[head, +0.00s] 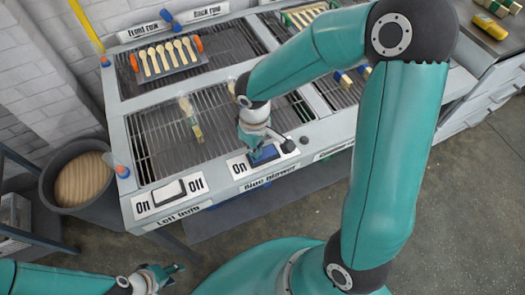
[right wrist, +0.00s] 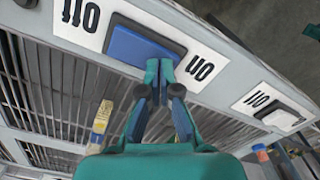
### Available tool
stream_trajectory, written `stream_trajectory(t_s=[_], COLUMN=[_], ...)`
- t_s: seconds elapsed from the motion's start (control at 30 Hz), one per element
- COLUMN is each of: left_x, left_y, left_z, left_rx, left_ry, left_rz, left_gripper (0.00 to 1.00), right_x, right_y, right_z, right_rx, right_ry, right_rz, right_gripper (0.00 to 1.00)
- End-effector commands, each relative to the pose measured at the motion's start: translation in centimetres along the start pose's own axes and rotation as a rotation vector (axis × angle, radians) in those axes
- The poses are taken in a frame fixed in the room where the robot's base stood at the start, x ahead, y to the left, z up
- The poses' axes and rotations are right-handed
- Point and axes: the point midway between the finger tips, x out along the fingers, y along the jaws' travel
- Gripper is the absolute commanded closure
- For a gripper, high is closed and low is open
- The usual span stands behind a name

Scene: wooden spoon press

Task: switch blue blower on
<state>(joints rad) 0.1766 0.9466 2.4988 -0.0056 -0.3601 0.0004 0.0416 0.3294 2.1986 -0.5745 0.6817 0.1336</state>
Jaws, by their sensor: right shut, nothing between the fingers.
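The blue blower switch (head: 264,153) is a blue rocker on a white plate on the front edge of the press, with "On" printed at its left in the head view. In the right wrist view the blue rocker (right wrist: 138,46) lies between upside-down "Off" and "On" labels. My right gripper (head: 252,137) is shut and empty. Its fingertips (right wrist: 160,66) are at the rocker's near edge, nearer the "On" end; I cannot tell whether they touch. My left gripper (head: 165,274) is low at the left, away from the press, its jaws too small to judge.
A white left bulb switch (head: 170,192) sits left of the blue one. A rack of spoons (head: 165,56) stands on the back grille. A dark bin (head: 70,180) stands left of the press.

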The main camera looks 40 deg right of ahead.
Motion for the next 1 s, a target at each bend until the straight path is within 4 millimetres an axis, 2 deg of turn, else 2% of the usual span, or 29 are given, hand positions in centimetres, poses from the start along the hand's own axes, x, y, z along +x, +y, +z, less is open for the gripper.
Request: stream_trajectory(t_s=[0.37, 1.0], left_x=[0.1, -3.4], left_y=[0.0, 1.2], left_z=[0.0, 0.0], left_rx=[0.000, 0.000], left_ry=[0.000, 0.000], left_rz=[0.000, 0.000], left_gripper=[0.60, 0.60], right_x=[0.1, -4.9], right_y=[0.0, 0.0], right_z=[0.0, 0.0], right_rx=[0.000, 0.000], right_ry=[-0.001, 0.001], right_rz=[0.000, 0.000], right_gripper=[1.00, 1.00])
